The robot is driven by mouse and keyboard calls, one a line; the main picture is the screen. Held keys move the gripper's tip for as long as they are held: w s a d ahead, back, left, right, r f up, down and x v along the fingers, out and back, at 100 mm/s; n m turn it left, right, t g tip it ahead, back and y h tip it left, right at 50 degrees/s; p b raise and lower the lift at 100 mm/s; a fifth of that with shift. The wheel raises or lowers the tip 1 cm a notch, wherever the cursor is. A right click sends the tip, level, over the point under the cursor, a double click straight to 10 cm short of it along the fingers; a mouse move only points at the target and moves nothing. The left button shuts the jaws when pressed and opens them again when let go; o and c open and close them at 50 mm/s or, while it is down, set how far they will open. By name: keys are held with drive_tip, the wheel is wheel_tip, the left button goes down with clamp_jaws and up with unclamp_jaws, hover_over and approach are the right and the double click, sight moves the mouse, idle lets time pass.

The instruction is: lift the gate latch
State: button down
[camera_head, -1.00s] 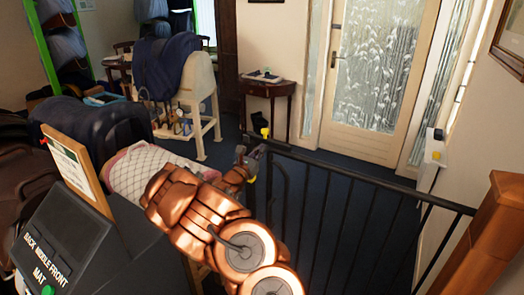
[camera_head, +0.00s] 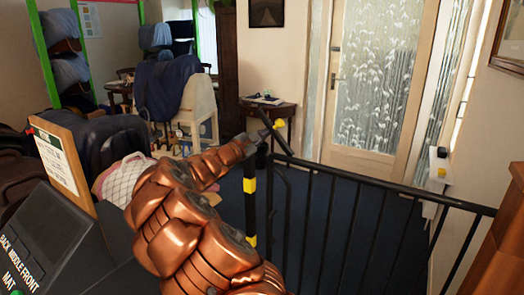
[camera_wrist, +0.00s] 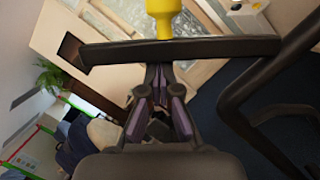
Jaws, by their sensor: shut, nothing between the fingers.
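The latch is a dark flat bar (camera_wrist: 215,49) across the wrist view, with a yellow knob (camera_wrist: 163,14) beyond it. In the head view the latch bar (camera_head: 274,131) slants at the top of the gate post (camera_head: 250,215), which has yellow bands. My gripper (camera_wrist: 157,76) is shut and empty. Its fingertips are right at the bar's near edge in the wrist view; I cannot tell whether they touch it.
The black gate railing (camera_head: 400,188) runs right from the post. A wooden newel post (camera_head: 490,245) stands at the right. A small dark table (camera_head: 268,110) and a glazed door (camera_head: 375,90) are behind. A sign (camera_head: 58,155) and dark saddles (camera_head: 105,135) are at the left.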

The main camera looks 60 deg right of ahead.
sight(279, 124)
drive_tip(key=s+m+b, duration=0.1)
drive_tip(key=r+m+b, duration=0.1)
drive_tip(key=m+b, duration=0.1)
drive_tip(key=s+r+m+y+b, duration=0.1)
drive_tip(key=m, duration=0.1)
drive_tip(key=shift+s+r+g+b, duration=0.25)
drive_tip(key=shift+s+g+b, duration=0.1)
drive_tip(key=shift+g, duration=0.05)
drive_tip(key=s+m+b, duration=0.1)
drive_tip(key=r+m+b, duration=0.1)
drive_tip(key=s+m+y+b, duration=0.1)
drive_tip(key=shift+s+d+r+m+b, duration=0.1)
drive_tip(key=shift+s+r+m+b, duration=0.2)
drive_tip(key=shift+s+b, duration=0.05)
drive_tip(key=shift+s+r+m+y+b, duration=0.2)
drive_tip(key=shift+s+m+b, duration=0.45)
drive_tip(key=shift+m+b, duration=0.1)
drive_tip(key=shift+s+r+m+y+b, duration=0.2)
drive_tip(key=shift+s+m+b, duration=0.4)
drive_tip(key=shift+m+b, duration=0.1)
drive_tip(key=shift+s+d, duration=0.1)
drive_tip(key=b+v, duration=0.1)
drive_tip(key=v, duration=0.9)
